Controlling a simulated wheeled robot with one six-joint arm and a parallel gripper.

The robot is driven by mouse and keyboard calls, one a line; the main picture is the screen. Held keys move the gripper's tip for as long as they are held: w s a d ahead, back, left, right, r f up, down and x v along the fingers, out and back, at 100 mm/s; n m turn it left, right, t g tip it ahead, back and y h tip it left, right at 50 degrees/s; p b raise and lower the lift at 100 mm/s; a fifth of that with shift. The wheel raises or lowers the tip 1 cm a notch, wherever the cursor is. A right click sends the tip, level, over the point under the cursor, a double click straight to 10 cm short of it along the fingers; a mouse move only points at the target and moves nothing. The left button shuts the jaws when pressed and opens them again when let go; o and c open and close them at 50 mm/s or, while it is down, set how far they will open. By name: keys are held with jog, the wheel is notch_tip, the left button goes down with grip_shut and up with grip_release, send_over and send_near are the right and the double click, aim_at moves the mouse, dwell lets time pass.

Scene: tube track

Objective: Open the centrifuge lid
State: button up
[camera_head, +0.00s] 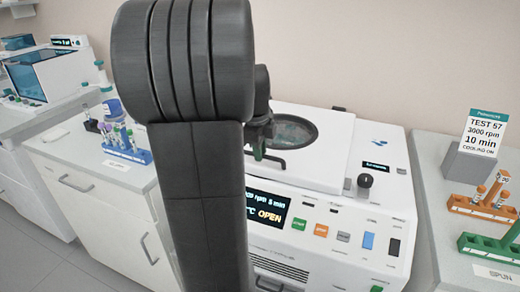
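The white centrifuge (391,158) stands on the counter in the middle, with a lit display (268,208) that reads OPEN. Its white lid (335,150) has a round dark window (297,128) and lies down flat or nearly so over the top. My dark arm covers the left part of the centrifuge and lid. My gripper (262,150) shows only in part beyond the arm, over the left side of the lid window. I cannot tell whether its fingers are apart or touch the lid.
On the right are a sign on a grey block (470,165), an orange rack (482,208) and a green rack (490,248). Free room shows above the lid's right side.

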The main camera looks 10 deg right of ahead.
grip_shut()
